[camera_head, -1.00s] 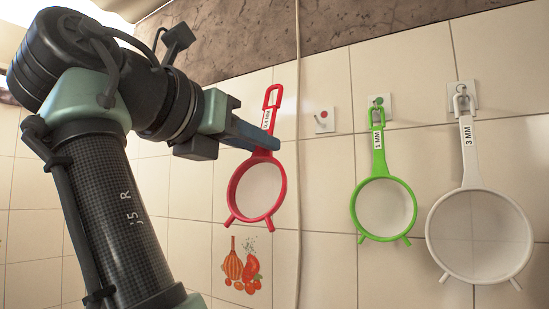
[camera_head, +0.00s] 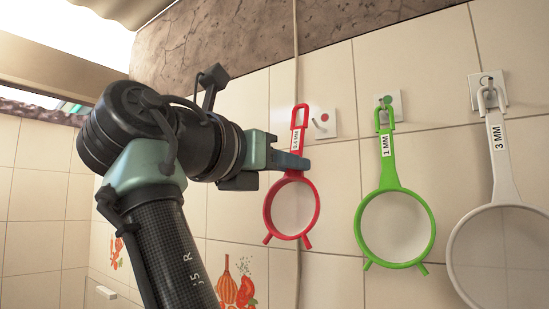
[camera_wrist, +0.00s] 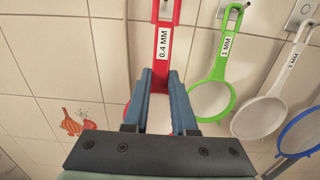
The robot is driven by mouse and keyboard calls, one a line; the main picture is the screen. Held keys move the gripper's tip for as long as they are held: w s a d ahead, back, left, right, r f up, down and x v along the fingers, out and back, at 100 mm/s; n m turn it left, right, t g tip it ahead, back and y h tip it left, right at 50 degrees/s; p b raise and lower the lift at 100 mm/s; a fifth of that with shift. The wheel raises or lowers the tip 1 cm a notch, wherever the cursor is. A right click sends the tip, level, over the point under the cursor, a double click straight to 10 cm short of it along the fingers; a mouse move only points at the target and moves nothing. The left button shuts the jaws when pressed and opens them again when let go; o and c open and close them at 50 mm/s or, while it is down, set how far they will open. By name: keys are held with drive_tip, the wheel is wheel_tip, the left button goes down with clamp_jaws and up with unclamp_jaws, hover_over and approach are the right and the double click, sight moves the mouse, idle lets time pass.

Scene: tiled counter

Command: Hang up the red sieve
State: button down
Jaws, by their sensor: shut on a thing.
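The red sieve (camera_head: 292,208) hangs upright from my gripper (camera_head: 304,162), with its handle loop at the top and a "0.4 MM" label on the handle. My gripper is shut on the lower part of its handle. The wrist view shows the red handle (camera_wrist: 170,55) between my blue fingers (camera_wrist: 163,90), which hide part of the bowl. A hook on a plate with a red dot (camera_head: 321,121) is on the wall just right of the sieve's loop. In the head view, the loop appears apart from this hook, and the hook bears nothing.
A green sieve (camera_head: 394,263) marked 1 MM and a white sieve (camera_head: 503,170) marked 3 MM hang from hooks to the right. A blue sieve (camera_wrist: 284,140) shows at the wrist view's right edge. A pale cord (camera_head: 296,70) runs down the wall.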

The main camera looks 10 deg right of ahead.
drive_tip(key=shift+f+p+x, duration=0.25)
drive_tip(key=shift+p+x, duration=0.15)
drive_tip(key=shift+x, duration=0.7)
drive_tip(key=shift+f+p+x, duration=0.2)
drive_tip(key=shift+p+x, duration=0.15)
drive_tip(key=shift+x, duration=0.8)
drive_tip(key=shift+f+p+x, duration=0.25)
drive_tip(key=shift+p+x, duration=0.15)
drive_tip(key=shift+x, duration=0.7)
drive_tip(key=c, duration=0.6)
unclamp_jaws()
drive_tip(key=shift+c, duration=0.2)
drive_tip(key=b+v, duration=0.7)
drive_tip(key=v, duration=0.6)
